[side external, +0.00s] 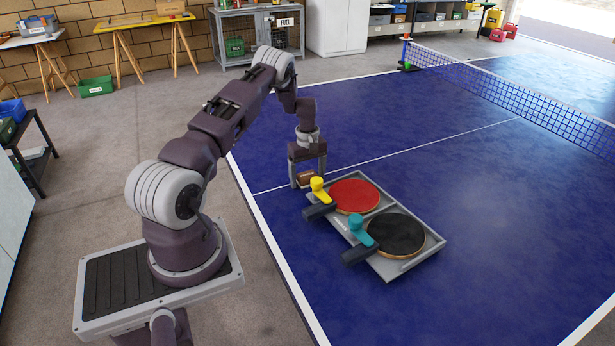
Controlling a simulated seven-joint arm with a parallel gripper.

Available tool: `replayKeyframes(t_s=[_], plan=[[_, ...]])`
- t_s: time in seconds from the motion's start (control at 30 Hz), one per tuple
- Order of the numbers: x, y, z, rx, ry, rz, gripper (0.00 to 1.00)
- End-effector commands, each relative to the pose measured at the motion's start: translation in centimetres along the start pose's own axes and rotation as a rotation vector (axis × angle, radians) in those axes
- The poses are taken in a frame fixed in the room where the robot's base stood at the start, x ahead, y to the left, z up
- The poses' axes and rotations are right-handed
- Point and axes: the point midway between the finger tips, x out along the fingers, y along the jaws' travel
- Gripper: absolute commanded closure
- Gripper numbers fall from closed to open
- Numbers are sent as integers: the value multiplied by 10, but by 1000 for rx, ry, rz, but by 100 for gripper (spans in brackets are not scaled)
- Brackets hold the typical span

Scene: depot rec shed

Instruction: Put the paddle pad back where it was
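A small brown block, which looks like the paddle pad (306,180), sits between the fingers of my gripper (308,178). My gripper points down over the blue table, just beyond the upper left corner of a grey tray (392,266). The fingers are wide apart, one on each side of the block. I cannot tell whether they touch it, or whether it rests on the table. The tray holds a red paddle (355,196) and a black paddle (397,235), side by side.
A yellow knobbed piece (318,187) stands at the red paddle's handle, close to my gripper. A teal one (360,228) stands at the black paddle's handle. The blue table (490,200) is clear right of the tray, up to the net (510,98).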

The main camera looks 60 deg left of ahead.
Motion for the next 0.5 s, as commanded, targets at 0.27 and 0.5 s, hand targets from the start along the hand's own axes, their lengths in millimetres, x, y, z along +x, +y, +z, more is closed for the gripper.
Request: replayKeyframes(t_s=[0.27, 0.5], plan=[[-29, 1, -1, 0, 3, 3, 20], [-93, 1, 0, 1, 3, 2, 20]])
